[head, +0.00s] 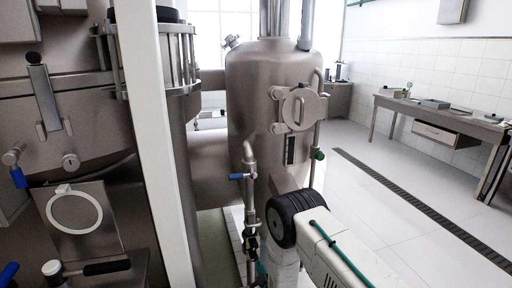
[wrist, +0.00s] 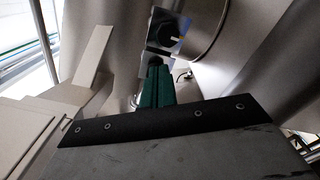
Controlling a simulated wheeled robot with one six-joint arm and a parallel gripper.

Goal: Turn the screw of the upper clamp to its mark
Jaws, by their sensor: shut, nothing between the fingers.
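My gripper (wrist: 155,65) is in the wrist view, its green fingers together with nothing between them. Its tips are just below a small pale metal block in the picture; I cannot tell if they touch it. Above the block is a dark round knob (wrist: 164,30) with a yellow mark, on a shiny plate. I cannot tell whether this knob is the clamp's screw. In the head view my gripper cannot be made out. A steel vessel (head: 255,80) there bears a round hatch (head: 303,108) with knob-like fittings at its left; which is the upper clamp is unclear.
A white post (head: 157,140) stands in front of large steel machinery at the left. A pipe with a blue-handled valve (head: 237,177) rises before the vessel. A bench (head: 440,112) stands at the right wall.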

